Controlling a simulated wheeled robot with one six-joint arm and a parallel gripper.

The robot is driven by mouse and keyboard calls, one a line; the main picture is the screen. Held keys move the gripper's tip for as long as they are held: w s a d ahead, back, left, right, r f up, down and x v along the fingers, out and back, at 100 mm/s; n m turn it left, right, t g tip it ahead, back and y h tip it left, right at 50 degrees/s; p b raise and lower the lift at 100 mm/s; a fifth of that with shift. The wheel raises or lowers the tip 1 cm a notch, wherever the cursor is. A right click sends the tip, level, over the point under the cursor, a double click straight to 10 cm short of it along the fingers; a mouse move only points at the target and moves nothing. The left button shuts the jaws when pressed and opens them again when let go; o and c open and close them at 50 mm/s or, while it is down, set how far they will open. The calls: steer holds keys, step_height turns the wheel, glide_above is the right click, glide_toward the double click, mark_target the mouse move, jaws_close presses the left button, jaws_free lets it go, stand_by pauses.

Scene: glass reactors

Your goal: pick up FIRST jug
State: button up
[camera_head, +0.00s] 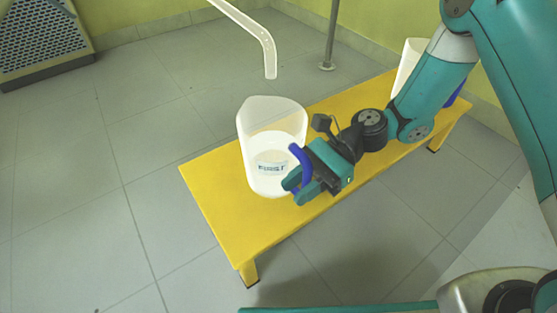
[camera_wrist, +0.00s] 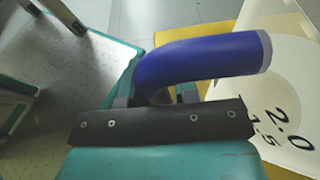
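The FIRST jug (camera_head: 256,118) is a white translucent jug with "FIRST" printed on its front and a blue handle (camera_head: 299,156). It stands upright on the yellow bench, with whitish contents in its lower part. My gripper (camera_head: 299,187) is at the handle on the jug's right side, with teal fingers around or beside its lower part. In the wrist view the blue handle (camera_wrist: 200,58) crosses just in front of the gripper, and the jug's wall (camera_wrist: 285,75) with printed numbers is at the right. The gripper's body hides the finger contact, so I cannot tell whether it grips the handle.
The yellow bench (camera_head: 215,185) runs diagonally to the upper right. A second white jug (camera_head: 408,62) stands at its far end, partly behind my arm. A clear bent tube (camera_head: 262,38) hangs above the FIRST jug. A metal post (camera_head: 331,35) stands behind.

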jaws_close()
stand_by(1.0)
